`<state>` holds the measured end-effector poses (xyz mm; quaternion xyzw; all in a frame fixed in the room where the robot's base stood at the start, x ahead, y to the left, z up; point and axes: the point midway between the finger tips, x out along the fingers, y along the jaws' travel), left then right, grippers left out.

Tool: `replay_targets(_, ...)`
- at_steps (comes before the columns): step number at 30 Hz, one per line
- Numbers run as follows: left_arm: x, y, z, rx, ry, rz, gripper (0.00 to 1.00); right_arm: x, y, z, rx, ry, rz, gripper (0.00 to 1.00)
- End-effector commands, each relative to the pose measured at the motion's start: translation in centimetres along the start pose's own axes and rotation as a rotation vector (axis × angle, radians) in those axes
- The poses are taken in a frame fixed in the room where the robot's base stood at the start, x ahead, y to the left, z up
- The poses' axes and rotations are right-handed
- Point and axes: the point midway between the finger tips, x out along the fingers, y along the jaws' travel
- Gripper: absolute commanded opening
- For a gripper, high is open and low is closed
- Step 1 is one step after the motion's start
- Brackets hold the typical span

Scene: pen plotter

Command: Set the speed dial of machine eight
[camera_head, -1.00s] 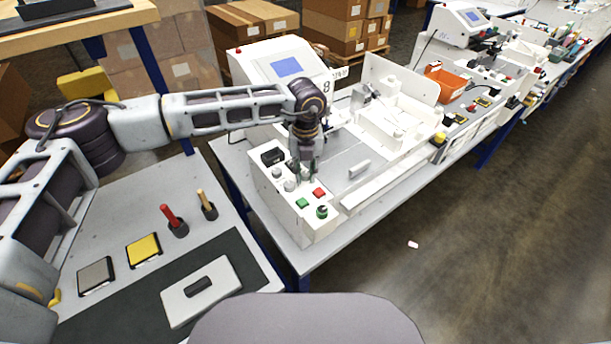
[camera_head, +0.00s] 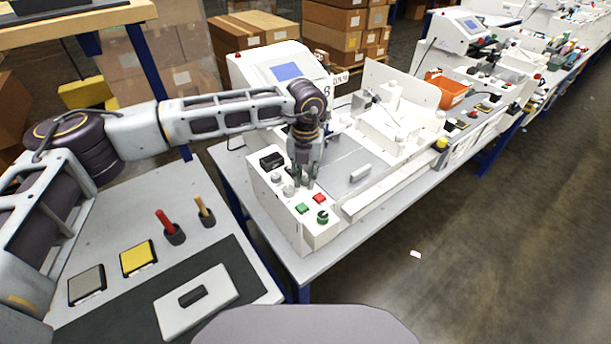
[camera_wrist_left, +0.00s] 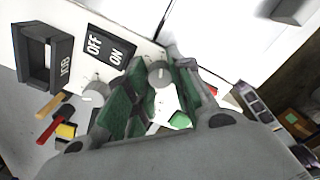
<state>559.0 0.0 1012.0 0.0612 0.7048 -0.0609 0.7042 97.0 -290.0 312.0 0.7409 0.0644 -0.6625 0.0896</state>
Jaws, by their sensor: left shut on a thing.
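Machine eight (camera_head: 290,66) is the white machine with a blue screen and a plate marked 8. On its front control panel (camera_head: 262,190) are small grey dials, green and red buttons and a green knob. My left gripper (camera_head: 304,184) points down over this panel. In the left wrist view its green-padded fingers (camera_wrist_left: 158,88) are shut on a round grey dial (camera_wrist_left: 160,74), one finger on each side. Another grey dial (camera_wrist_left: 95,93) stands clear to the left. I cannot read the dials' labels. My right gripper is not in view.
An OFF/ON switch plate (camera_wrist_left: 106,52) and a black-framed JOB slot (camera_wrist_left: 44,54) lie beside the dials. The green button (camera_head: 302,208), red button (camera_head: 319,198) and green knob (camera_head: 322,217) are close to the fingers. A side table (camera_head: 120,215) stands to the left.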

Motion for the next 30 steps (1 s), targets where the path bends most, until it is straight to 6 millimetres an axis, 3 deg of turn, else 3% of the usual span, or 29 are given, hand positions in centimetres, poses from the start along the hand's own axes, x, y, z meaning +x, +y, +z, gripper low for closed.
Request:
replay_targets(1, -0.2, 0.0, 0.1, -0.001, -0.004, -0.001, 0.24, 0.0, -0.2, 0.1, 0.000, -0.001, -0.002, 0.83)
replay_targets(6, -0.1, 0.0, 0.1, -0.001, -0.003, 0.000, 0.46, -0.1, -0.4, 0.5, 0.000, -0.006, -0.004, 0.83)
replay_targets(14, -0.1, 0.1, 0.1, -0.002, -0.002, 0.001, 0.46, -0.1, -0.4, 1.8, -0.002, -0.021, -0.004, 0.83)
replay_targets(20, -0.2, 0.1, 0.1, -0.002, -0.002, 0.001, 0.46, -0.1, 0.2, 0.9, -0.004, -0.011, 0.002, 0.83)
replay_targets(30, -2.6, 0.0, 0.1, -0.001, -0.003, -0.001, 0.46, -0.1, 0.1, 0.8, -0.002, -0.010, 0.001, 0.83)
